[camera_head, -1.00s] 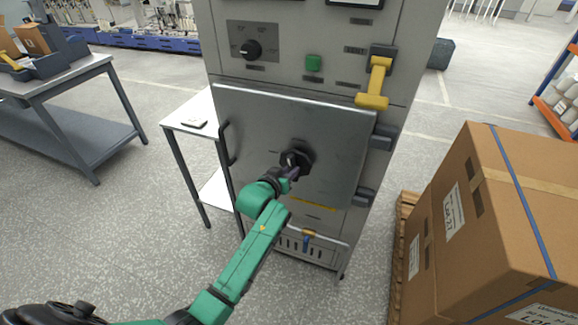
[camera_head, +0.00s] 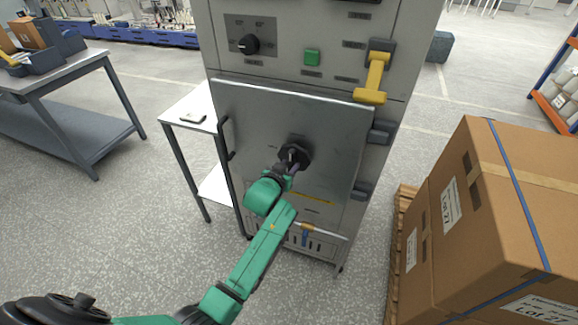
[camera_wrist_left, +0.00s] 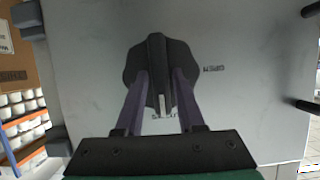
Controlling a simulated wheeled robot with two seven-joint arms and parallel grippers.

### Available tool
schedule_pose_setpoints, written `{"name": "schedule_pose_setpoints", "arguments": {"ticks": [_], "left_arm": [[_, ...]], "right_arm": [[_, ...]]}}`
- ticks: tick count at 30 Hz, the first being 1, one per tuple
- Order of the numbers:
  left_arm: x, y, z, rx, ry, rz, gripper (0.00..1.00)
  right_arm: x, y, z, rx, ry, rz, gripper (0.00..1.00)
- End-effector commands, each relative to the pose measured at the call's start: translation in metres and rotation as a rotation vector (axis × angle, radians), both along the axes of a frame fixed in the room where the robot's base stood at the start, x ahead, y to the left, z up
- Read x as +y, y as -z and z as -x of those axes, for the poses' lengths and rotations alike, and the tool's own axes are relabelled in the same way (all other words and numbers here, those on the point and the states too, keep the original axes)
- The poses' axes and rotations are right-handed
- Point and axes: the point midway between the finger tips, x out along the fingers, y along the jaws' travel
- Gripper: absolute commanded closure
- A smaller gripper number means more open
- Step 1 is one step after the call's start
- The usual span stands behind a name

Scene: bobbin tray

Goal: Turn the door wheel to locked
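The door wheel (camera_head: 295,155) is a dark round knob with a raised bar, on the grey cabinet door (camera_head: 250,130). In the left wrist view the wheel (camera_wrist_left: 160,62) has its bar upright, with a white mark near the bar's lower end. My left gripper (camera_head: 291,166) is at the wheel. Its two purple fingers (camera_wrist_left: 161,78) straddle the bar, one on each side, with a narrow gap showing. Small lettering beside and below the wheel appears upside down in the wrist view; the lower label is partly hidden. My right gripper is not in view.
A yellow handle (camera_head: 375,80), a green button (camera_head: 312,57) and a black dial (camera_head: 249,44) sit above the door. Large cardboard boxes (camera_head: 500,210) on a pallet stand at right. A small white table (camera_head: 190,105) stands left of the cabinet.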

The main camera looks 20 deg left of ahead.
Motion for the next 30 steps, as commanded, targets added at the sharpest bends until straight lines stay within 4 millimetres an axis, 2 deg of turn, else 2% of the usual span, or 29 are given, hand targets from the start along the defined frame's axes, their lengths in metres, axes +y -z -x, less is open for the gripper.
{"name": "schedule_pose_setpoints", "arguments": {"ticks": [10,14,17,27,30], "left_arm": [[0.0,0.0,0.0,0.0,-0.001,0.002,0.43],[0.001,-0.002,0.008,0.001,-0.001,0.002,0.43],[0.001,-0.009,0.022,0.0,-0.001,0.003,0.43],[0.006,-0.042,0.107,0.002,0.0,0.002,0.43],[0.007,-0.049,0.124,0.002,0.0,0.002,0.43]], "right_arm": [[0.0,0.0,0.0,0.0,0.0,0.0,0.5],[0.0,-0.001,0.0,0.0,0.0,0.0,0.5],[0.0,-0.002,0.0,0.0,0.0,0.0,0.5],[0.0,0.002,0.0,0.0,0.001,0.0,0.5],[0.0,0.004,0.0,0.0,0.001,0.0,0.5]]}}
